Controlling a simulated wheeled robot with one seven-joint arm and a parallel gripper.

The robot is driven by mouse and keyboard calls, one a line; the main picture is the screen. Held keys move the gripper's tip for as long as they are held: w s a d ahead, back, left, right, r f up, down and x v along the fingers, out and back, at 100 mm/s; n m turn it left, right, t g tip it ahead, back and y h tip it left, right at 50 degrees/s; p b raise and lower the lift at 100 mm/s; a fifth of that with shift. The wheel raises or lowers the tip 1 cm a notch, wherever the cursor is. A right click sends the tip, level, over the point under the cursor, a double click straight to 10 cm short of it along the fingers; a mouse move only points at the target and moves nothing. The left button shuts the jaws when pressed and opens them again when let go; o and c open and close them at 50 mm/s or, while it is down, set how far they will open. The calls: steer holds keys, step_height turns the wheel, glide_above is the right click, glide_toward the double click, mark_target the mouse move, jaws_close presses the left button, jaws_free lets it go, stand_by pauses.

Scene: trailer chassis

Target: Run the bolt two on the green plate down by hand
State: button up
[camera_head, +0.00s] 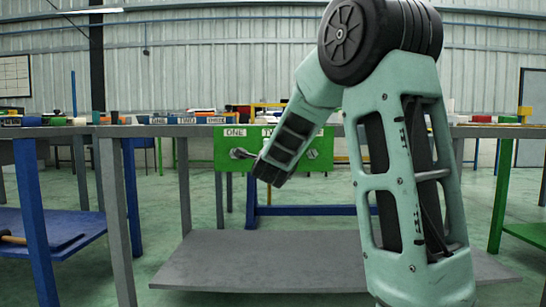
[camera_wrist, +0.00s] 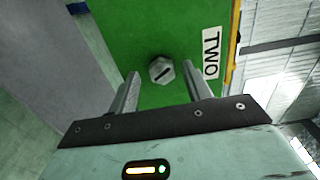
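The green plate (camera_head: 228,163) stands upright at the front of a workbench in the head view, and it fills the middle of the wrist view (camera_wrist: 130,30). Bolt two (camera_wrist: 161,70) is a grey hex head with a dark slot, beside the white TWO label (camera_wrist: 211,53). My gripper (camera_wrist: 160,75) is open, with one finger on each side of the bolt head and a visible gap to both. I cannot tell whether the fingertips reach past the head. In the head view my arm hides bolt two and most of its label.
Another bolt (camera_head: 312,154) shows at the right. Workbenches with coloured items stand around; a grey lower shelf (camera_head: 250,262) lies below the plate.

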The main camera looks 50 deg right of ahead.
steer(key=p+v, duration=0.2)
steer(key=v, duration=1.5)
steer(key=shift+s, duration=0.2)
steer(key=shift+a, duration=0.15)
